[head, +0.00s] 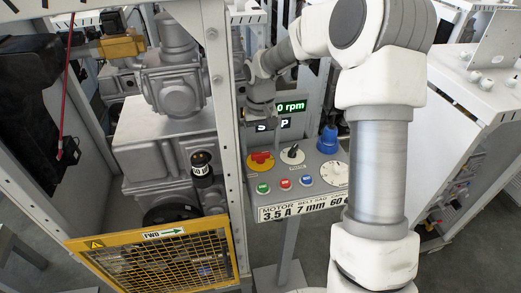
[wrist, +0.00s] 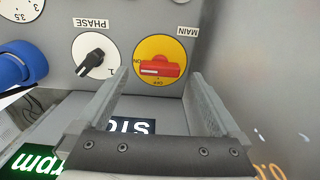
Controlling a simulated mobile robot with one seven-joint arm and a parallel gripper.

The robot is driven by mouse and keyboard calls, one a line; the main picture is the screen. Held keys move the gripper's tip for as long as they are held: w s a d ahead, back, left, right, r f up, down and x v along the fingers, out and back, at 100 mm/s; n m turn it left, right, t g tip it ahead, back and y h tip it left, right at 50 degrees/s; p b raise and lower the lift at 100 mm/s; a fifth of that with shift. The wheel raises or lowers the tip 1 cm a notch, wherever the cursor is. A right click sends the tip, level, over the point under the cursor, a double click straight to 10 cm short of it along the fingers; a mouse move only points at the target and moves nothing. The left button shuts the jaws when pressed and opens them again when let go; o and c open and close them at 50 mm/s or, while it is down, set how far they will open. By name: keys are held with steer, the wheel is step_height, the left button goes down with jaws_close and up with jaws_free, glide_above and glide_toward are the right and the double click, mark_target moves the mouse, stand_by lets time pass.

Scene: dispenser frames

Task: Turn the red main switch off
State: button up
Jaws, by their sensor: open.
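The red main switch is a red handle (wrist: 160,66) on a round yellow plate (wrist: 160,48); it also shows on the console in the head view (head: 261,160). In the wrist view the handle lies sideways, its white mark at the left near the "ON" lettering; "OFF" is at the plate's lower edge. My gripper (wrist: 158,82) is open, its two fingers spread to either side of the handle's lower area, with nothing between them. It seems apart from the switch. In the head view my gripper (head: 261,118) hangs above and behind the switch; its fingertips are hard to make out.
A black PHASE knob (wrist: 95,62) sits beside the switch. Green, red and blue buttons (head: 284,184) line the console front. A blue connector (head: 328,140) and a white dial (head: 335,174) are at its right. A metal frame post (head: 225,130) stands close left.

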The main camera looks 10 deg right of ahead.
mark_target(261, 157)
steer(key=shift+f, duration=1.25)
steer(key=c, duration=1.4)
